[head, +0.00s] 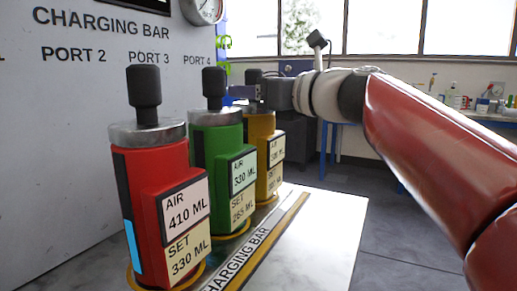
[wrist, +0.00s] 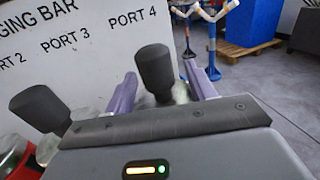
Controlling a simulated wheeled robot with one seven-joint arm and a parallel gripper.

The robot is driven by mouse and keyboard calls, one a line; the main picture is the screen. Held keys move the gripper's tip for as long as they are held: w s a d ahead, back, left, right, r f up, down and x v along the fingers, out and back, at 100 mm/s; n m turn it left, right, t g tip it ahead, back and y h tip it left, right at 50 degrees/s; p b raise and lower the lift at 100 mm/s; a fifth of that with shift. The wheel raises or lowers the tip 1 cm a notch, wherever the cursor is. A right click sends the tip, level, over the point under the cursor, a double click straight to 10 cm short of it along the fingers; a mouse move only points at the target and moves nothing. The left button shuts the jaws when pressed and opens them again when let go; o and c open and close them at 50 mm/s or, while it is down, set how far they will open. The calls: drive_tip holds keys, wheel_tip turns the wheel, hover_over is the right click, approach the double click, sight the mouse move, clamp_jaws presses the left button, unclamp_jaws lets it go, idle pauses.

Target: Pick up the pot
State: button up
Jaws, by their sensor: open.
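Three pots stand in a row on the charging bar: a red pot (head: 155,205) nearest, a green pot (head: 215,160) in the middle and a yellow pot (head: 262,150) farthest. Each has a metal lid and a black knob; labels give AIR and SET volumes. My gripper (head: 243,91) is at the top of the yellow pot and partly hides its knob. In the wrist view, the gripper's two purple fingers (wrist: 162,72) are apart, with the yellow pot's black knob (wrist: 154,66) showing between them. I cannot tell whether they touch it. The yellow pot's body is hidden there.
The green pot's knob (wrist: 40,106) stands close to the left of my gripper in the wrist view. A white wall panel (head: 60,130) with port names rises behind the pots. The white bench top (head: 325,235) is clear on the right. A blue bin (wrist: 252,20) stands farther off.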

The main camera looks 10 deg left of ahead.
clamp_jaws()
idle(1.0)
idle(0.4)
